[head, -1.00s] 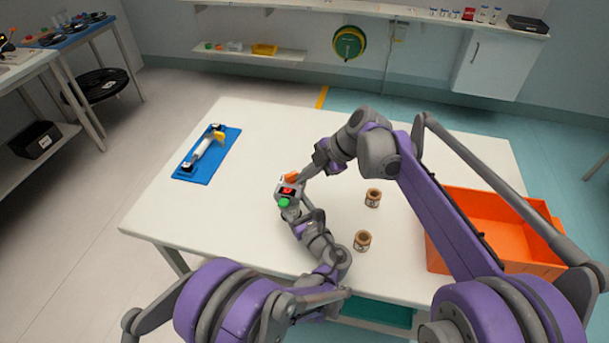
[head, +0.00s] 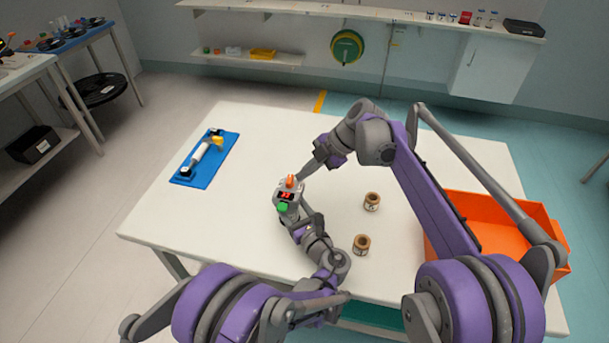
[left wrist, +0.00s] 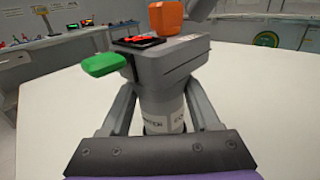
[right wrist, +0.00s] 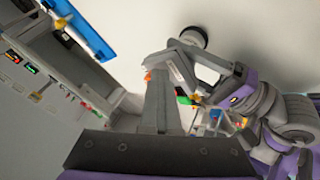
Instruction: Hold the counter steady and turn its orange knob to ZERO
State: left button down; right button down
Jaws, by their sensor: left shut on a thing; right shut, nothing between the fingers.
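The counter (head: 289,193) is a grey box with a red-lit display (head: 286,197), a green part (head: 282,208) and an orange knob (head: 291,182) on top. My left gripper (left wrist: 160,112) is shut around its pale labelled neck (left wrist: 163,120), below the box. The knob also shows in the left wrist view (left wrist: 166,18), with a broad face towards that camera. My right gripper (head: 303,179) is shut and empty, its tips close beside the knob. In the right wrist view the knob (right wrist: 148,76) peeks past the closed fingers; whether they touch it I cannot tell. No ZERO mark is legible.
Two small brown spools (head: 372,201) (head: 361,244) stand right of the counter. An orange bin (head: 480,207) is at the table's right. A blue mat (head: 190,178) with a tool lies at the far left. The white table (head: 225,225) is clear around the counter's left.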

jog(key=shift+w+a+n+g, duration=0.15)
jog(key=shift+w+a+n, duration=0.2)
jog(key=shift+w, duration=0.25)
jog(key=shift+w+a+n+g, duration=0.15)
jog(key=shift+w+a+n, duration=0.15)
jog(key=shift+w, duration=0.3)
jog(key=shift+s, duration=0.15)
dwell(1.0)
pick_arm(q)
jog(key=shift+d, duration=0.1)
pick_arm(e)
jog(key=shift+s+a, duration=0.55)
jog(key=shift+s, duration=0.2)
jog(key=v, duration=1.2)
jog(key=shift+w+d, duration=0.25)
pick_arm(q)
jog(key=shift+c, duration=0.2)
grip_release()
